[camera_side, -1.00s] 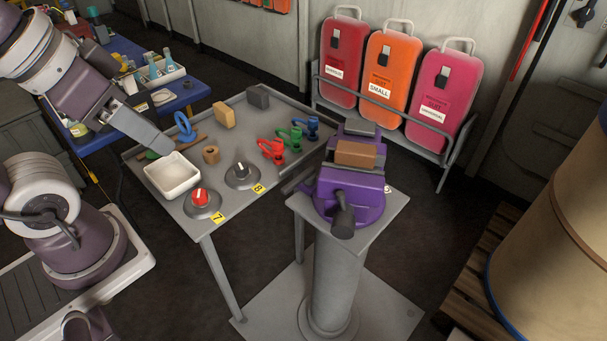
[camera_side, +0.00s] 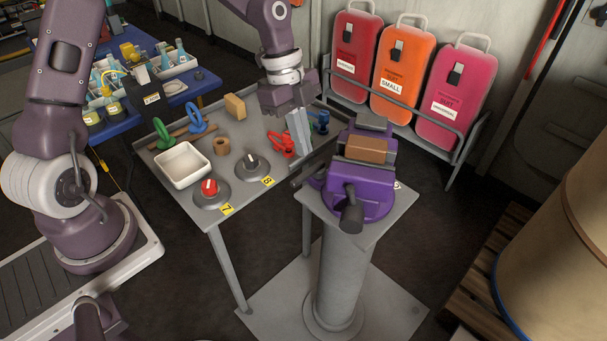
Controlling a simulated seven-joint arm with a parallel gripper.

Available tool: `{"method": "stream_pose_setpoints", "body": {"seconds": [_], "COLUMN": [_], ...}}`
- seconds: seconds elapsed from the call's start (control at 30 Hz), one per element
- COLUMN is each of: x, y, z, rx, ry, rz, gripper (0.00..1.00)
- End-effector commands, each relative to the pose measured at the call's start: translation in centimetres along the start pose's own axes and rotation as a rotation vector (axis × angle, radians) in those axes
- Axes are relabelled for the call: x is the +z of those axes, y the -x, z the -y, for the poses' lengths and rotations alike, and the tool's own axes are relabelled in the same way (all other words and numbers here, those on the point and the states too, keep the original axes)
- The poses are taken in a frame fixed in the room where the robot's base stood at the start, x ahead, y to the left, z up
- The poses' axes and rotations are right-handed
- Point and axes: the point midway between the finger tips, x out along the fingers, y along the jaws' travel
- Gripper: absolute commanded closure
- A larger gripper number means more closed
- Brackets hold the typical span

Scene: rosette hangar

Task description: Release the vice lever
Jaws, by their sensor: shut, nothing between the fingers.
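The purple vice (camera_side: 362,197) stands on a grey pedestal (camera_side: 342,260) and has a brown block (camera_side: 366,149) between its grey jaws. Its dark lever (camera_side: 352,213) sticks out at the front, toward the camera, with the end hanging low. My gripper (camera_side: 301,150) is shut and empty. Its fingers point down, to the left of the vice and apart from the lever, in front of the clamps on the grey table.
The grey table (camera_side: 232,204) holds a white tray (camera_side: 183,166), a red knob (camera_side: 210,188), a black knob (camera_side: 251,161), red clamps (camera_side: 281,143) and a blue clamp (camera_side: 320,122). Red and orange cases (camera_side: 402,68) stand in a rack behind. A large drum (camera_side: 560,220) is at right.

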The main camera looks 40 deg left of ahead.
Motion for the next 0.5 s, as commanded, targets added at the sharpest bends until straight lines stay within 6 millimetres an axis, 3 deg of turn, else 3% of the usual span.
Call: {"method": "stream_pose_setpoints", "body": {"seconds": [0.1, 0.5], "x": [0.0, 0.0], "y": [-1.1, -1.7], "z": [0.7, 0.7], "rx": [0.008, 0.012], "ry": [-0.047, -0.058], "rz": [-0.041, -0.046], "gripper": [1.00, 1.00]}}
